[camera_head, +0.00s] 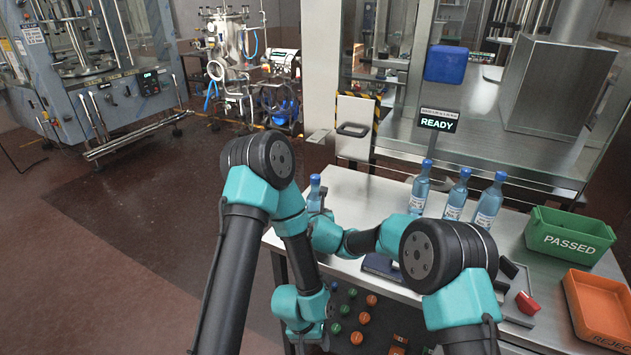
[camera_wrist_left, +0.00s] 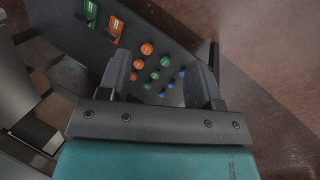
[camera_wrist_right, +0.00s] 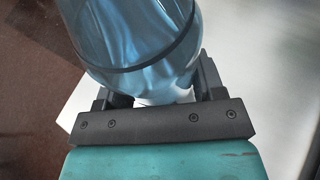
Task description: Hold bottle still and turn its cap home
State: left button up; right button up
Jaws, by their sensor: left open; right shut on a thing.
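A blue bottle (camera_head: 314,196) with a blue cap (camera_head: 315,179) stands upright at the left end of the steel table. My right gripper reaches across the table to it and is shut on it. In the right wrist view the clear blue bottle (camera_wrist_right: 135,35) fills the space beyond the right gripper (camera_wrist_right: 165,85), with a dark band around it. How tightly the cap sits cannot be told. My left gripper (camera_wrist_left: 162,65) is open and empty, low in front of the table and pointing down past the button panel (camera_wrist_left: 75,40). Its fingers are unclear in the head view.
Several similar capped bottles (camera_head: 457,196) stand at the table's back. A green PASSED bin (camera_head: 568,238) and an orange reject bin (camera_head: 598,308) are at the right. A red block (camera_head: 527,303) lies near the front. A READY sign (camera_head: 437,122) stands behind.

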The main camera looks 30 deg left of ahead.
pick_arm(q)
jog(key=w+a+r+n+y, duration=0.1)
jog(key=w+a+r+n, duration=0.4)
jog(key=a+r, duration=0.45)
jog(key=w+a+r+n+g+y, duration=0.1)
jog(key=w+a+r+n, duration=0.45)
jog(key=r, duration=0.75)
jog(key=w+a+r+n+y, duration=0.1)
jog(key=w+a+r+n, duration=0.2)
jog(key=a+r+n, duration=0.5)
jog(key=s+a+r+n+g+y, duration=0.15)
jog(key=a+r, duration=0.35)
jog(key=r, duration=0.5)
jog(key=s+a+r+n+y, duration=0.1)
jog(key=a+r+n, duration=0.3)
jog(key=r, duration=0.5)
jog(key=s+a+r+n+y, duration=0.1)
jog(key=a+r+y, duration=0.1)
jog(key=a+r, duration=0.6)
jog(key=w+d+f+m+t+h, duration=0.1)
jog(key=w+d+f+m, duration=0.4)
jog(key=d, duration=0.7)
jog(key=w+d+f+m+t+h, duration=0.1)
jog(key=w+d+f+m, duration=0.4)
jog(key=w+d+m, duration=0.5)
jog(key=w+d+h, duration=0.1)
jog(key=w+d, duration=0.1)
jog(key=w, duration=0.1)
jog(key=shift+w+h, duration=0.1)
jog(key=shift+h, duration=0.15)
